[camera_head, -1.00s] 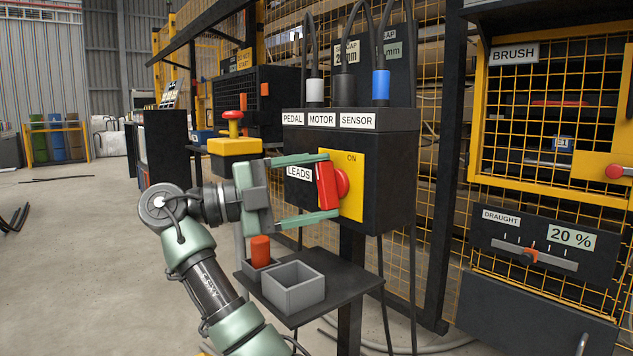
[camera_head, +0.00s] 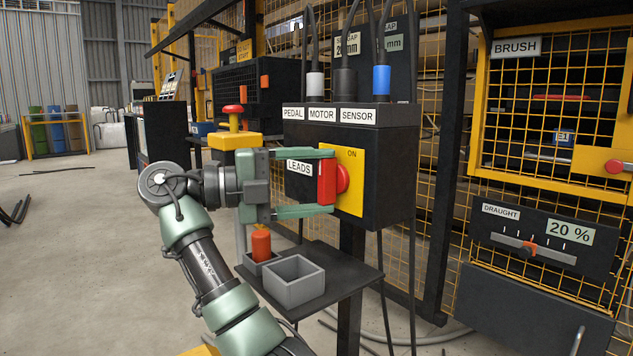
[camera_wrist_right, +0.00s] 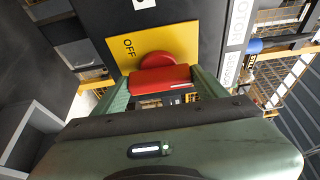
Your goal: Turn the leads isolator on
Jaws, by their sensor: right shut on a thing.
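The leads isolator is a red handle (camera_head: 327,182) on a yellow plate (camera_head: 352,205), on the side of a black box labelled LEADS (camera_head: 300,169). The plate reads ON at its top in the head view. The handle stands about upright there. My right gripper (camera_head: 331,182) is shut on the red handle, one finger at its upper end and one at its lower end. The right wrist view shows the red handle (camera_wrist_right: 160,79) between the fingers and OFF on the yellow plate (camera_wrist_right: 120,42). My left gripper is not in view.
A yellow box with a red button (camera_head: 233,138) stands left of the isolator box. Below is a black shelf (camera_head: 335,283) with a grey open bin (camera_head: 293,284) and an orange bottle-like object (camera_head: 261,242). Cables rise from the box top. A yellow mesh guard (camera_head: 540,130) stands right.

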